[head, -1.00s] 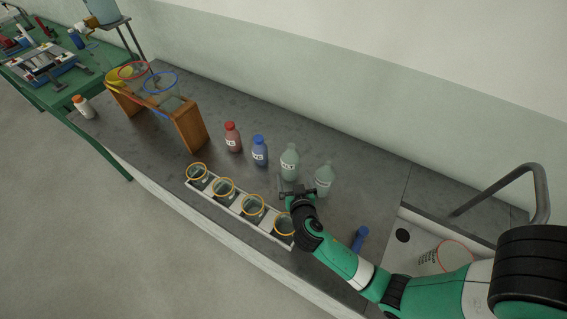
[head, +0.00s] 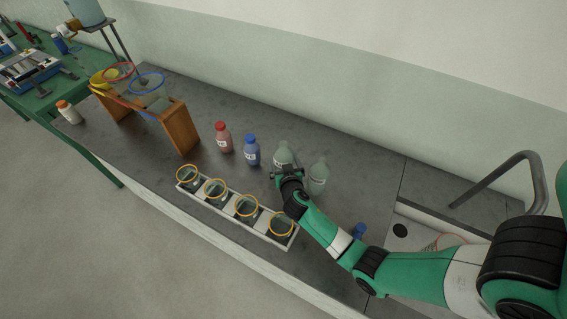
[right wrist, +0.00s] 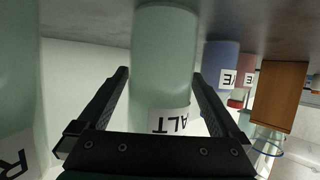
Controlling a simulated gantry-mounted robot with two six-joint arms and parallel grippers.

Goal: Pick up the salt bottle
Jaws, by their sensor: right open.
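The salt bottle (head: 283,152) is pale green and stands upright on the dark bench in the head view. It also shows large in the right wrist view (right wrist: 165,60), which is upside down, with "ALT" readable on its white label. My right gripper (head: 286,173) is at the near side of this bottle, its tips partly hidden by the wrist. In the right wrist view the open fingers (right wrist: 160,76) lie on either side of the bottle, with slim gaps visible. I cannot tell how deep it sits between them. My left gripper is not in view.
A second pale bottle (head: 318,178) stands close to the right. A blue bottle (head: 252,151) and a red bottle (head: 224,138) stand to the left. A white rack (head: 264,234) of beakers lies in front. A blue object (head: 358,230) and a sink are at the right.

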